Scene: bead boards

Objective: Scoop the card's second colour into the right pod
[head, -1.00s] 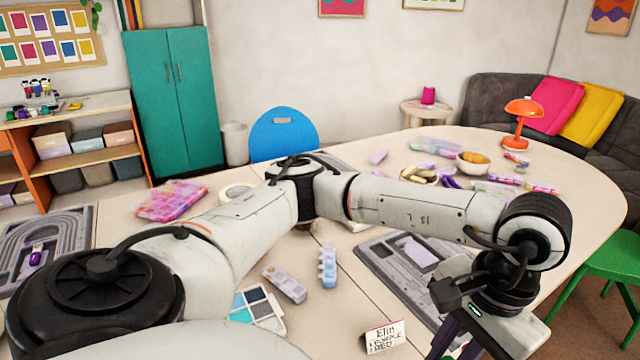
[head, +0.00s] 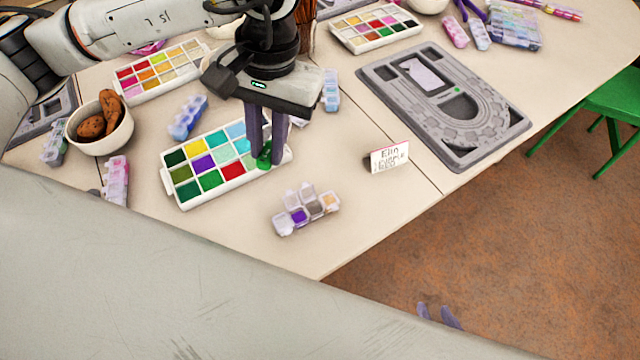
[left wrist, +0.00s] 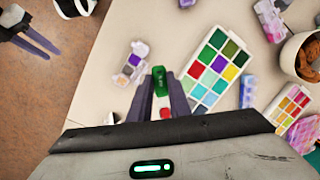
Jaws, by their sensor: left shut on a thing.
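My left gripper (head: 264,150) points down, shut on a small green scoop (head: 264,160) at the right end of the bead tray (head: 172,186). I cannot tell whether the scoop touches the tray. In the left wrist view the scoop (left wrist: 160,80) sits between the fingers, with a red patch behind it. The tray has a red compartment (head: 232,171). The card (head: 390,157) names Elin, with lines that seem to read purple, then red. In front lies an open-lidded pod (head: 305,212) with purple in one compartment. My right gripper (head: 439,316) is open and empty, low over the floor.
A grey bead board (head: 480,135) lies right of the card. A bowl of cookies (head: 105,135), a closed-looking pod (head: 187,117) and another bead tray (head: 160,72) lie to the left and back. Table is clear between open pod and card.

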